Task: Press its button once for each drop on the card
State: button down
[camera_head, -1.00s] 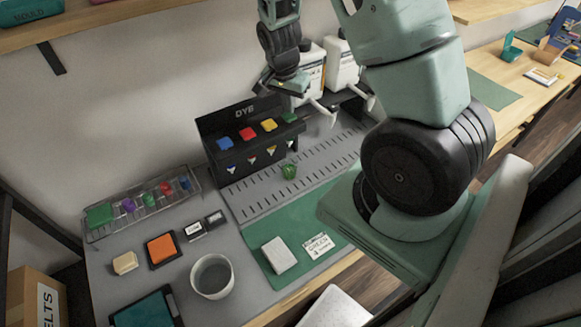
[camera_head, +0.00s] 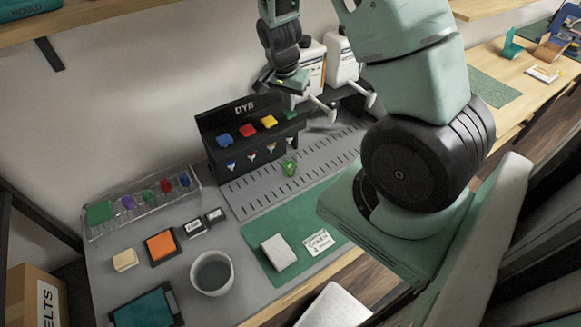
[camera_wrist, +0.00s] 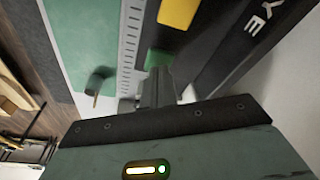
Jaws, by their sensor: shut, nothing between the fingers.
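The black dye dispenser (camera_head: 222,128) stands at the back of the bench with blue, red, yellow and green (camera_head: 291,115) buttons. The green one also shows in the wrist view (camera_wrist: 158,58). My gripper (camera_wrist: 157,82) is shut and empty, its fingertips close to the green button. I cannot tell whether they touch it. The white card (camera_head: 318,243) lies on the green mat (camera_head: 256,229) and seems to read "GREEN". Its smaller marks are too small to count.
A white block (camera_head: 279,252) lies beside the card. White pump bottles (camera_head: 343,62) stand right of the dispenser. A clear rack (camera_head: 143,205) of coloured pieces, an orange pad (camera_head: 161,246) and a grey mug (camera_head: 212,273) are at left. My arm hides part of the right side.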

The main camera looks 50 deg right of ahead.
jog(key=shift+f+b, duration=0.6)
jog(key=shift+f, duration=0.4)
jog(key=shift+r, duration=0.1)
jog(key=shift+r+p, duration=1.1)
jog(key=shift+r, duration=0.15)
jog(key=shift+f, duration=0.2)
jog(key=shift+f+b, duration=1)
jog(key=shift+f, duration=0.1)
jog(key=shift+r+p, duration=1.1)
jog(key=shift+r, duration=0.25)
jog(key=shift+r, duration=0.1)
